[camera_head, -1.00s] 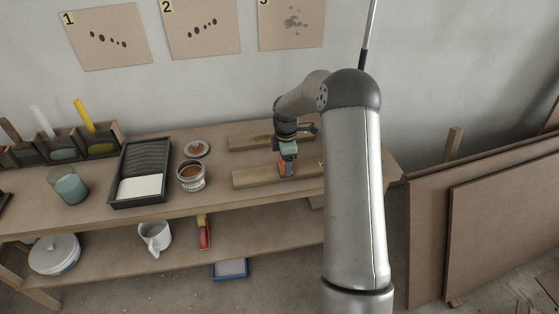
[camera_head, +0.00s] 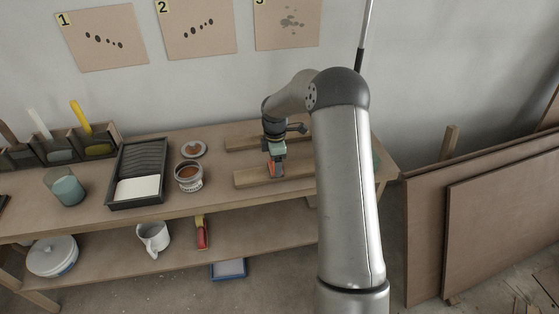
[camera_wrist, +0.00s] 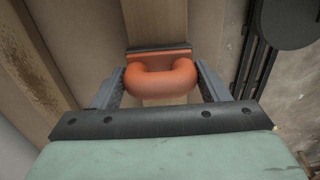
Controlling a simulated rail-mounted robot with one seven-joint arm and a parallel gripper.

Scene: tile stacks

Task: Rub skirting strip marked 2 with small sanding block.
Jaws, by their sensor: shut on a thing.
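Two wooden skirting strips lie on the workbench, a back strip (camera_head: 238,143) and a front strip (camera_head: 250,180). No number is legible on either, so I cannot tell which is marked 2. My gripper (camera_head: 273,163) is shut on the orange handle of the small sanding block (camera_head: 271,169), over the front strip. In the wrist view the block (camera_wrist: 165,80) sits between both fingers, its dark base at the pale strip (camera_wrist: 152,20). It appears to rest on the strip; exact contact is hard to see. My arm hides the strips' right ends.
Left of the strips stand an open tin (camera_head: 188,179), a small lid (camera_head: 193,149) and a black paint tray (camera_head: 114,190). A jar of bluish liquid (camera_head: 68,191) is farther left. A lower shelf holds a white mug (camera_head: 153,237) and a red-handled tool (camera_head: 202,235).

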